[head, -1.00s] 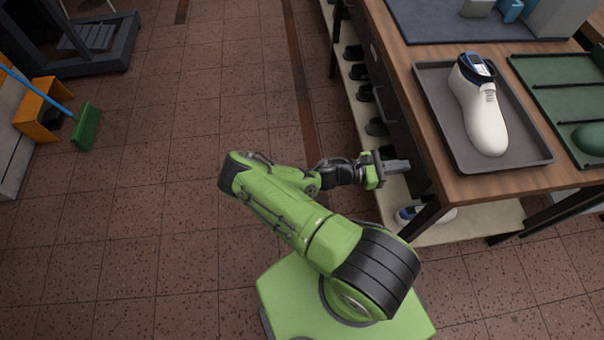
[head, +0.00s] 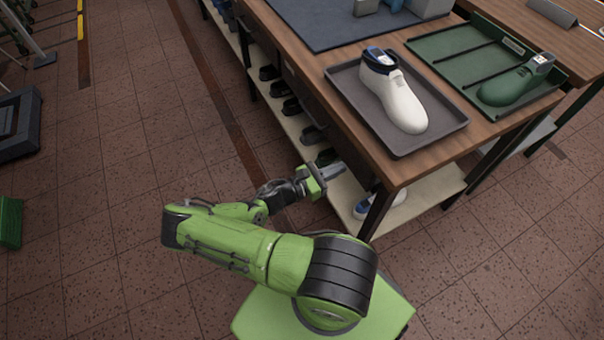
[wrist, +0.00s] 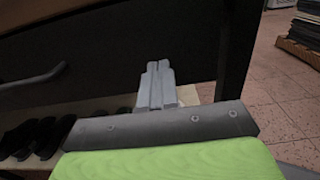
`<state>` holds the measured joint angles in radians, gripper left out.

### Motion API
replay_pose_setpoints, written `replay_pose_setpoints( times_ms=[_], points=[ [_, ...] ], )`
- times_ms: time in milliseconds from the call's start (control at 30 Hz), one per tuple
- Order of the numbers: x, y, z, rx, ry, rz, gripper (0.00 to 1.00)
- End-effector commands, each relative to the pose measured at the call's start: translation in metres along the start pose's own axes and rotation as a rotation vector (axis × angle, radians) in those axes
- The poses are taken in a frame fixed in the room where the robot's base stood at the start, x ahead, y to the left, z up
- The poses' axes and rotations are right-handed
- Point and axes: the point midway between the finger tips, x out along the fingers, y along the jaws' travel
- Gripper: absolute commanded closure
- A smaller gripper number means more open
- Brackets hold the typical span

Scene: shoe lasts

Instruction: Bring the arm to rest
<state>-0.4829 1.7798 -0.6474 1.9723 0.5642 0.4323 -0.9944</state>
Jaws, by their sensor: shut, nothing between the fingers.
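My gripper (head: 333,171) is shut and empty, with its fingers side by side. In the head view my arm is folded low over my green base, and the gripper points right, beside the left side of the wooden bench (head: 378,158), below its top. In the wrist view the closed fingers (wrist: 157,84) point at the bench's dark side panel (wrist: 110,50). I cannot tell the exact gap between the fingertips and the bench.
On the bench lie a grey tray (head: 452,122) with a white shoe last (head: 400,98) and a green tray (head: 447,66) with a green last (head: 508,86). A lower shelf (head: 345,196) holds several dark shoes. Tiled floor (head: 110,220) is open to the left.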

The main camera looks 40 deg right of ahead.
Motion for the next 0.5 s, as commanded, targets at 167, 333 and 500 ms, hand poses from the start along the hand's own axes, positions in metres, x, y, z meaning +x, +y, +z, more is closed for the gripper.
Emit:
replay_pose_setpoints(
  times_ms=[167,333,500],
  points=[
    [-0.04,0.001,0.0,0.002,0.005,0.007,1.0],
    [-0.079,0.001,0.0,0.0,0.006,0.006,1.0],
    [-0.101,0.0,0.0,0.0,0.004,0.003,1.0]
  ],
)
